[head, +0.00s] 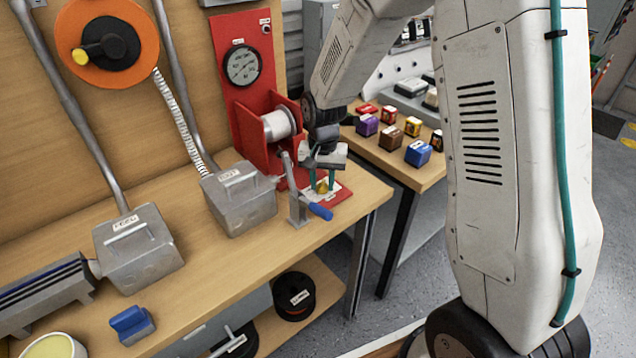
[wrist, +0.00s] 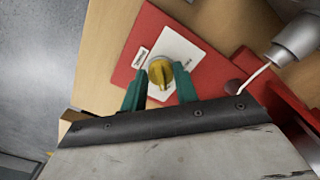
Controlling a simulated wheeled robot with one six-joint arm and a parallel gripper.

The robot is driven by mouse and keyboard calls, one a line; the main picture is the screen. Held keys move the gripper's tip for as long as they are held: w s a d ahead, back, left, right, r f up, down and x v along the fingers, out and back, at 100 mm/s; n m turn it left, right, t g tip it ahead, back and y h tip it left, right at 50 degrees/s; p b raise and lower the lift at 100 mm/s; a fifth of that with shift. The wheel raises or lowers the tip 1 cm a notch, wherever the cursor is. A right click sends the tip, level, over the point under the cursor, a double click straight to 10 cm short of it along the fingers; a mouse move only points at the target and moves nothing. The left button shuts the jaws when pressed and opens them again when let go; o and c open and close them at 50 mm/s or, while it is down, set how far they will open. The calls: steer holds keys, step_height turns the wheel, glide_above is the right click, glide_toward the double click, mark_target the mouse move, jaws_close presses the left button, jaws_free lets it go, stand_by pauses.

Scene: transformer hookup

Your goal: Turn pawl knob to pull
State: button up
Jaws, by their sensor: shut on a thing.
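The pawl knob is a yellow knob (wrist: 161,72) on a white label plate (wrist: 178,52) fixed to a red base plate (wrist: 142,42). My gripper (wrist: 160,84) has its two green fingers on either side of the knob and is shut on it. In the head view my gripper (head: 321,182) points down at the red base at the right end of the bench, with the yellow knob (head: 322,187) between the fingers. The label print is too small to read in full, so I cannot tell which mark the knob points at.
A red winch stand with a white spool (head: 279,123) stands just behind my gripper. A blue-handled crank (head: 318,210) is close in front of it. Grey metal boxes (head: 240,198) sit to the left. Coloured blocks (head: 390,138) lie on another table to the right.

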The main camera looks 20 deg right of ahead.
mark_target(323, 183)
steer(key=shift+w+d, duration=0.1)
steer(key=shift+d, duration=0.05)
steer(key=o, duration=1)
steer(key=shift+d, duration=0.2)
steer(key=shift+c, duration=0.2)
steer(key=shift+a, duration=0.2)
step_height(323, 183, up, 8)
steer(key=shift+f, duration=0.1)
